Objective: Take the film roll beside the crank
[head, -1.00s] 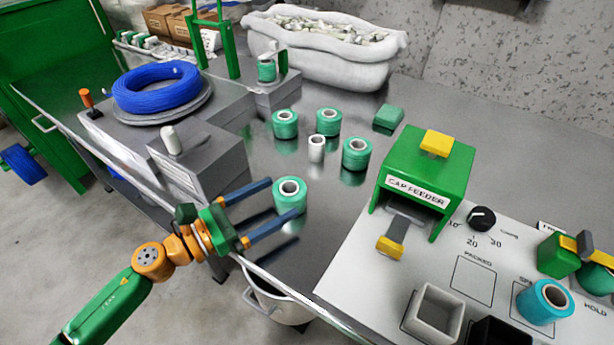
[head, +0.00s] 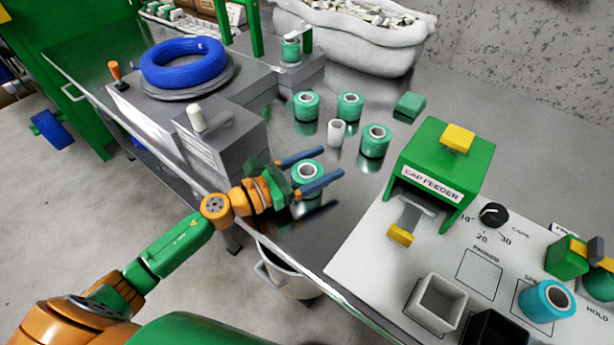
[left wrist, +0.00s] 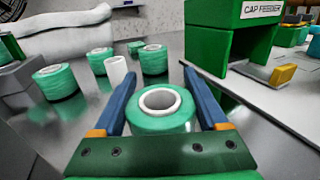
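A green film roll (head: 305,172) with a white core stands upright on the steel table, near a grey box with a white knob (head: 198,120). My left gripper (head: 333,164) is open, with its blue fingers on either side of this roll. In the left wrist view the same roll (left wrist: 160,120) sits between the fingers, close to the palm, with narrow gaps at its sides. An orange-topped handle (head: 114,71) stands beside the blue cable coil (head: 184,62); I cannot tell which part is the crank. My right gripper is not in view.
Several other green rolls (head: 375,142) and a white core (head: 336,132) stand behind. The green cap feeder (head: 440,165) and a white panel (head: 375,235) lie to the right. A white bin (head: 285,270) is below the table edge.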

